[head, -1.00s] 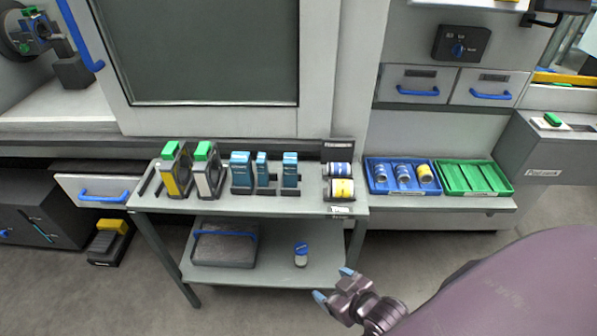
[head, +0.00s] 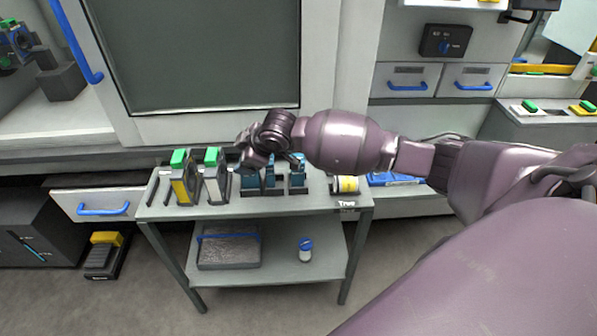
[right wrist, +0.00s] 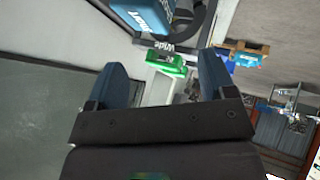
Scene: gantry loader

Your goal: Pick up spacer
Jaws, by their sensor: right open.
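Several upright blue blocks stand in a dark rack on the cart's top shelf, and the right-hand block (head: 298,181) shows below my arm. I cannot tell which thing is the spacer. My right gripper (head: 250,158) hangs above the left side of this rack and hides parts of the blocks. A blue block with white lettering (right wrist: 145,14) shows at the top there, beyond the fingers, beside a "Wide" label. My left gripper is not in view.
Two green-topped holders, one yellow (head: 184,180) and one white (head: 215,178), stand left of the rack. A yellow-and-white roll (head: 346,184) lies right of it. A grey case (head: 229,252) and a small blue-capped container (head: 305,251) occupy the lower shelf (head: 278,275).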

